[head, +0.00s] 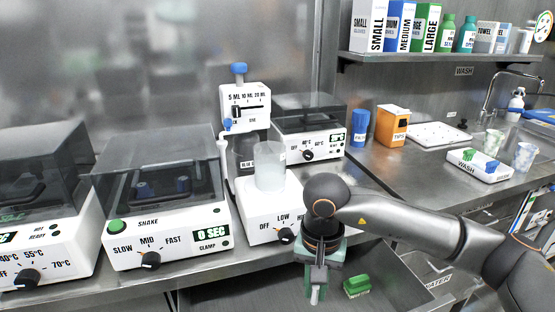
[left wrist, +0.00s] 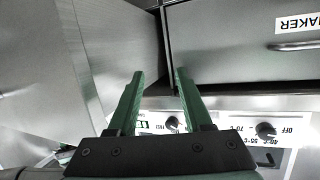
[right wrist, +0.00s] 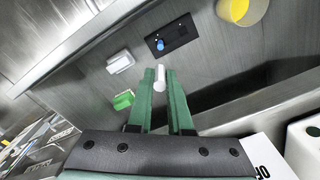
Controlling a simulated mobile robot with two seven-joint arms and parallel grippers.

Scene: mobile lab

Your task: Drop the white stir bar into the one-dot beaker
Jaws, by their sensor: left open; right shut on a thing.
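My right gripper (head: 316,282) is shut on a white stir bar (right wrist: 160,80), whose end sticks out between the fingertips in the right wrist view. In the head view it hangs pointing down over the open drawer, in front of the counter edge. A clear beaker (head: 269,172) stands upright on the white stirrer (head: 262,221), up and left of this gripper; I cannot make out a dot on it. My left gripper (left wrist: 160,75) is open and empty in the left wrist view, near cabinet fronts; it is not in the head view.
The open drawer holds a green block (head: 356,285), a white block (right wrist: 121,61), a dark plate with a blue piece (right wrist: 160,44) and a yellow-topped cup (right wrist: 233,10). A shaker (head: 161,215) stands left of the stirrer. Patterned cups (head: 525,156) stand at right.

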